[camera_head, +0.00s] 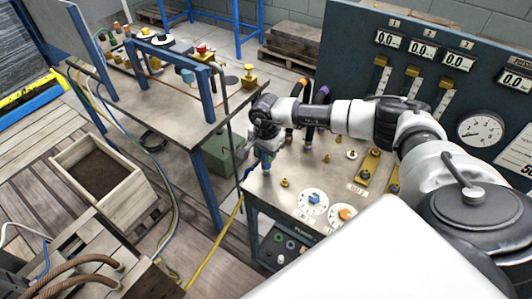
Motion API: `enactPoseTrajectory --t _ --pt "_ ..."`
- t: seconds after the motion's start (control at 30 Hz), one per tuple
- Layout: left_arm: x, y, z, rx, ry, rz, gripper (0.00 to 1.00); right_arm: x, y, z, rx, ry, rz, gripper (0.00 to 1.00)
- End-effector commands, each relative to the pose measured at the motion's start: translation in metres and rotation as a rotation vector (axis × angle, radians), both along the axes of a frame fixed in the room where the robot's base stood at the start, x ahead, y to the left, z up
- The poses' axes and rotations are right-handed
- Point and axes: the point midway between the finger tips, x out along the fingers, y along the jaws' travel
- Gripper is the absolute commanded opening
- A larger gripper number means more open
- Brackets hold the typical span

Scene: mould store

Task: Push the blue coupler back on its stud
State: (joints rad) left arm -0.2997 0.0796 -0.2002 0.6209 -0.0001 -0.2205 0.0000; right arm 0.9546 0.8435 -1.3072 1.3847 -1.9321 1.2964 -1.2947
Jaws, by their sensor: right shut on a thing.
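My right gripper (266,147) points down over the near left corner of the grey bench top (270,200). It is shut on the small blue coupler (266,162), which shows just below the fingers. The fingers and wrist hide most of the coupler, and I cannot tell whether it touches a stud. A bare brass stud (285,183) stands on the bench to the right of the gripper. My left gripper is not in view.
Dials with a blue knob (314,199) and an orange knob (346,214) are on the bench front. A blue-legged table (165,105) and a wooden box (128,198) stand left.

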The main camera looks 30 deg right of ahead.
Motion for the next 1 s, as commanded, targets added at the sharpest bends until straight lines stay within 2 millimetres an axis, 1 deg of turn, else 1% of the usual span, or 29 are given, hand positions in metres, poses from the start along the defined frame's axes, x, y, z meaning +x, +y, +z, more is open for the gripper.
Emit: enactPoseTrajectory --t 0.43,0.77,1.0 --pt "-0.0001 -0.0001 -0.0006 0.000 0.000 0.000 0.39 0.0003 0.0003 0.0004 0.000 -0.001 0.000 0.00" --pt "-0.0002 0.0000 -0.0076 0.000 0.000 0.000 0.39 0.0004 0.0005 -0.0038 0.001 -0.002 0.000 0.00" --pt "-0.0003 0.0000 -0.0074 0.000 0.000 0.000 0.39 0.0004 0.0005 -0.0032 0.001 -0.002 0.000 0.00"
